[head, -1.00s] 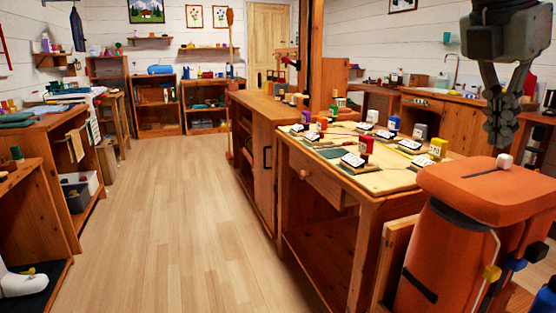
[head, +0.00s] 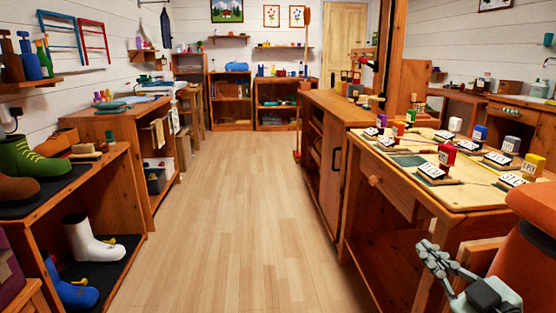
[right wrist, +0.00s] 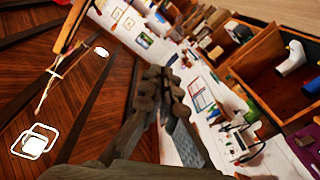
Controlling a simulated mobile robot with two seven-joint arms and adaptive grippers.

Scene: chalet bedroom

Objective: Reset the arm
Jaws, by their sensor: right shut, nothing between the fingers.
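My right gripper (head: 432,256) is at the lower right of the head view, beside the wooden table (head: 375,178) and in front of the orange padded thing (head: 525,252). Its fingers are together with nothing between them. In the right wrist view the fingers (right wrist: 165,82) point away into the room, clear of any object. The wrist view is tilted, with the wooden ceiling at its left. My left gripper is not in the head view.
The table holds several labelled blocks, such as a red one (head: 447,153). A shoe shelf (head: 135,190) with a white boot (head: 88,242) stands at the left. The wooden floor (head: 230,220) between is clear. A door (head: 343,45) is at the back.

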